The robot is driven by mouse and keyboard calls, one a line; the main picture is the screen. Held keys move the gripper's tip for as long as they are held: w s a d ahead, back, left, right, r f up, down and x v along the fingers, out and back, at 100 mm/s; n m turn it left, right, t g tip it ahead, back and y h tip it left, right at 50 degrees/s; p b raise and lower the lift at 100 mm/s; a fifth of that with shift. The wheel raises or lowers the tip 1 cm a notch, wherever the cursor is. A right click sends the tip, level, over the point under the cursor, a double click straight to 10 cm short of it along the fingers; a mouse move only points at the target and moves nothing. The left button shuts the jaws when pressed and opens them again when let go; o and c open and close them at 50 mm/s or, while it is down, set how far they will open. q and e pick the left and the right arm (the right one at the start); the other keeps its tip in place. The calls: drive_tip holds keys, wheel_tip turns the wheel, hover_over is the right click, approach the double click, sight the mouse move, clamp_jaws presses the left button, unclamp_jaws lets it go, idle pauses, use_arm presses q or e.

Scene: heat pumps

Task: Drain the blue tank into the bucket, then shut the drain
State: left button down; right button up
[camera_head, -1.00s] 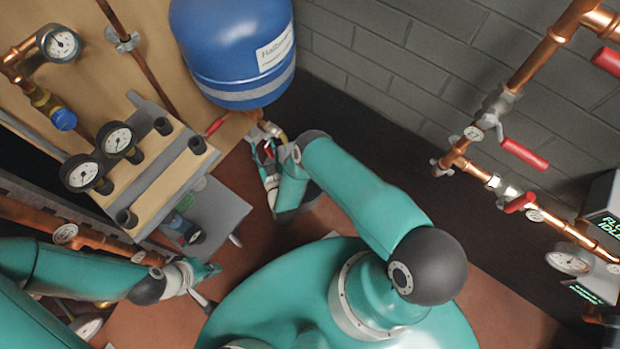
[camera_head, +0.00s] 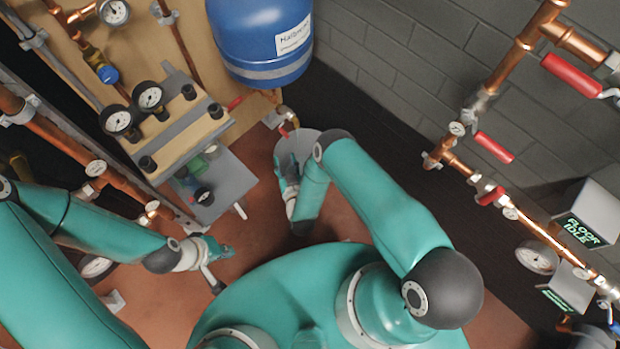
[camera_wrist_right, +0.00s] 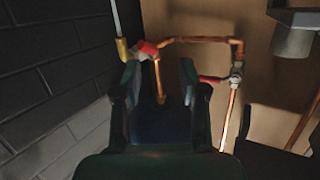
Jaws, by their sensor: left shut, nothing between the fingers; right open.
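The blue tank (camera_head: 260,35) hangs on the wall panel at the top of the head view. A brass drain fitting (camera_head: 288,117) with a red handle (camera_head: 283,130) is below it. The red handle also shows in the right wrist view (camera_wrist_right: 147,48), just beyond the fingers. My right gripper (camera_head: 285,150) is open and empty, close below that handle; its fingers show in the right wrist view (camera_wrist_right: 160,85). My left gripper (camera_head: 225,250) is shut and empty, low over the floor.
A second red handle (camera_head: 236,103) is left of the drain. Gauges (camera_head: 149,96) and a manifold stand at the left. Copper pipes with red-handled valves (camera_head: 494,148) run along the right wall, near a display box (camera_head: 588,228). Reddish floor (camera_head: 258,215) is open between my arms.

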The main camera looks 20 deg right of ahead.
drive_tip(key=s+r+g+y+p, duration=0.3)
drive_tip(key=s+r+g+p, duration=0.3)
drive_tip(key=r, duration=0.5)
drive_tip(key=s+r+g+y+p, duration=0.2)
drive_tip(key=s+r+g+p, duration=0.4)
drive_tip(key=s+r, duration=0.5)
drive_tip(key=shift+s+r+g+y+p, duration=0.15)
drive_tip(key=shift+g+y+p, duration=0.15)
drive_tip(key=shift+y+p, duration=0.1)
drive_tip(key=shift+d, duration=0.1)
